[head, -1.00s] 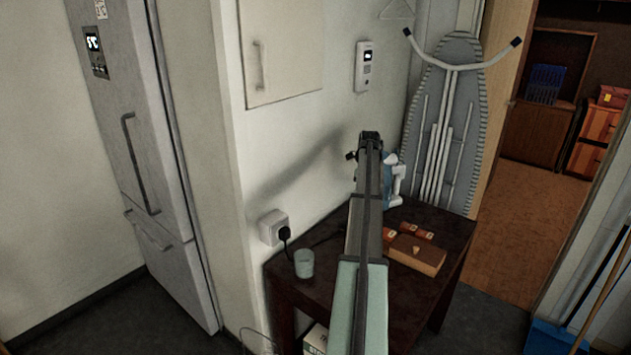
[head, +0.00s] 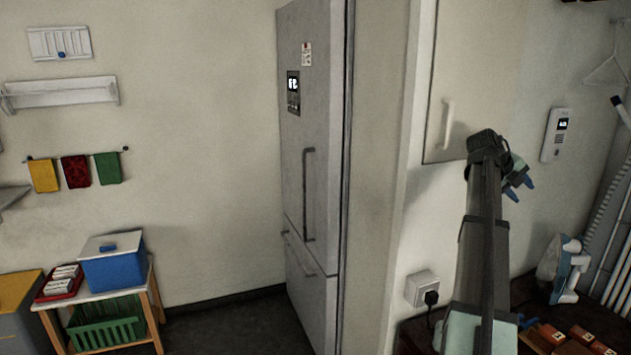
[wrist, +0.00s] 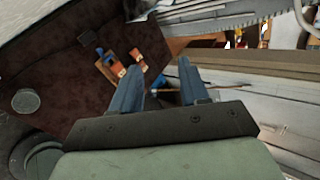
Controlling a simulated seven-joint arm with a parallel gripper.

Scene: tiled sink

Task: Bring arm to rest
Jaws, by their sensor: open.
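My gripper (head: 518,188) is at the right of the head view, held up in front of the pale wall and cabinet door. Its blue fingers point to the right and down. In the wrist view the two blue fingers of my gripper (wrist: 159,84) stand apart with nothing between them. My arm reaches up from the bottom right of the head view.
A dark table (wrist: 70,75) with orange-and-brown boxes (head: 573,338) lies below my gripper. A blue-and-white iron (head: 566,268) stands on it. A tall grey fridge (head: 315,170) is left of my arm. A small shelf with a blue box (head: 113,268) stands far left.

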